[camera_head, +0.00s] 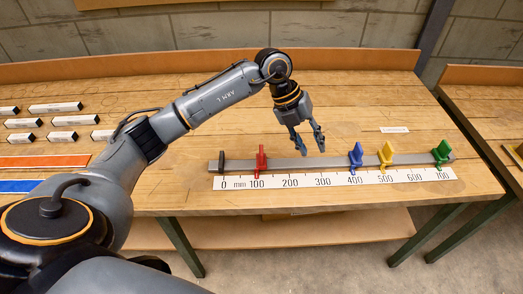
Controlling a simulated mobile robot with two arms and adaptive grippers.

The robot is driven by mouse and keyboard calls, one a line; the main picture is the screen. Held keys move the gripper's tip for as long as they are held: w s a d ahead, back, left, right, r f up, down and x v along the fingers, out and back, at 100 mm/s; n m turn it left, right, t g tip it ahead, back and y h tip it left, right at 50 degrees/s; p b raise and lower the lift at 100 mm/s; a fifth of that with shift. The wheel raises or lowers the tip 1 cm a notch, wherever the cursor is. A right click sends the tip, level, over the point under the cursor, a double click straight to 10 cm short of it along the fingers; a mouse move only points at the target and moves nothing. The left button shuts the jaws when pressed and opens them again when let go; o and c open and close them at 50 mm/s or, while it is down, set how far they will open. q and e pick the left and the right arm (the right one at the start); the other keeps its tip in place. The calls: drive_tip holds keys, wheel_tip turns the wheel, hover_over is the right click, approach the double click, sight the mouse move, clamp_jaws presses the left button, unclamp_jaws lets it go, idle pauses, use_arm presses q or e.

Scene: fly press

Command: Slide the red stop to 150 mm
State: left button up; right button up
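The red stop (261,159) sits on a grey rail (325,161), just by the 100 mark of the white millimetre scale (335,180) in front of the rail. Blue (355,155), yellow (386,154) and green (441,152) stops sit farther right, near 400, 500 and just short of the right end. My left gripper (311,147) points down at the rail around 200 to 300, to the right of the red stop and apart from it. Its fingers are spread with nothing between them. My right gripper is out of view.
A dark end block (221,161) closes the rail's left end. Several small labelled blocks (56,107) and orange (45,162) and blue (20,186) strips lie on the left of the wooden bench. A white label (394,129) lies behind the rail. The rail between red and blue stops carries no other stop.

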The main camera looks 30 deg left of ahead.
sight(262, 150)
use_arm(q)
drive_tip(key=a+r+n+g+y, duration=0.1)
drive_tip(key=a+y, duration=0.2)
drive_tip(key=a, duration=0.4)
drive_tip(key=a+r+n+y, duration=0.2)
drive_tip(key=a+y, duration=0.1)
drive_tip(key=a, duration=0.4)
wheel_tip(262, 150, down, 14)
drive_tip(key=p, duration=0.2)
drive_tip(key=shift+a+p, duration=0.1)
drive_tip(key=shift+p, duration=0.3)
clamp_jaws()
